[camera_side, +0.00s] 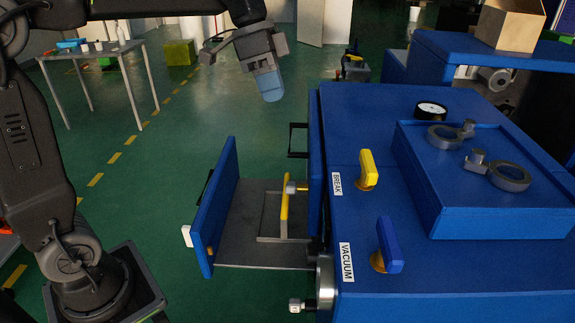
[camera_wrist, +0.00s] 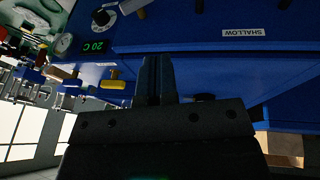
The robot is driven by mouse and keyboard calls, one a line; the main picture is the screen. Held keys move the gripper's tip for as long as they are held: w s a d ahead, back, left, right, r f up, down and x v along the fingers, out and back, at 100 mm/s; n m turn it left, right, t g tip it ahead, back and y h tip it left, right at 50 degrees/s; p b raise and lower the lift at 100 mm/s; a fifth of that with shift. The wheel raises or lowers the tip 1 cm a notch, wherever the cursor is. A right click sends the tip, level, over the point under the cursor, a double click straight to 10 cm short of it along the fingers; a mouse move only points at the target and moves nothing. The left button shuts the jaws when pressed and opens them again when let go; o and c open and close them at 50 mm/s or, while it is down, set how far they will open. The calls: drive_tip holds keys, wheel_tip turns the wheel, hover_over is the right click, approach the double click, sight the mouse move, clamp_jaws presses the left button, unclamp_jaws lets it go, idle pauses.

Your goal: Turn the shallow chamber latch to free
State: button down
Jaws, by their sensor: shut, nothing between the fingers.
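I cannot tell for sure which part is the shallow chamber latch. In the side view, my gripper (camera_side: 268,86) hangs in the air, up and left of the blue press (camera_side: 350,125), apart from it. Its bluish fingers are together and hold nothing. In the wrist view, my gripper (camera_wrist: 155,65) points toward the blue panels, its fingers closed side by side.
An open tray (camera_side: 240,225) with a blue front panel (camera_side: 217,205) juts left from the press. A yellow BREAK handle (camera_side: 367,168) and blue VACUUM handle (camera_side: 389,244) stand on top. A dial gauge (camera_side: 431,109) stands behind.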

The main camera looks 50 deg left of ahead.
drive_tip(key=f, duration=0.1)
approach(297, 188)
wheel_tip(297, 188, down, 7)
drive_tip(key=w, duration=0.2)
drive_tip(key=shift+a+f, duration=0.25)
drive_tip(key=shift+a, duration=0.05)
drive_tip(key=shift+w+a+f+n+g+h, duration=0.1)
drive_tip(key=shift+f+n+g+h, duration=0.2)
drive_tip(key=shift+g+h, duration=0.5)
drive_tip(key=shift+w+a+f+n+g+h, duration=0.15)
drive_tip(key=shift+f+g+h, duration=0.3)
drive_tip(key=shift+g+h, duration=0.3)
idle(0.5)
drive_tip(key=shift+f, duration=0.25)
idle(0.7)
drive_tip(key=shift+r, duration=0.15)
idle(0.4)
drive_tip(key=shift+r, duration=0.75)
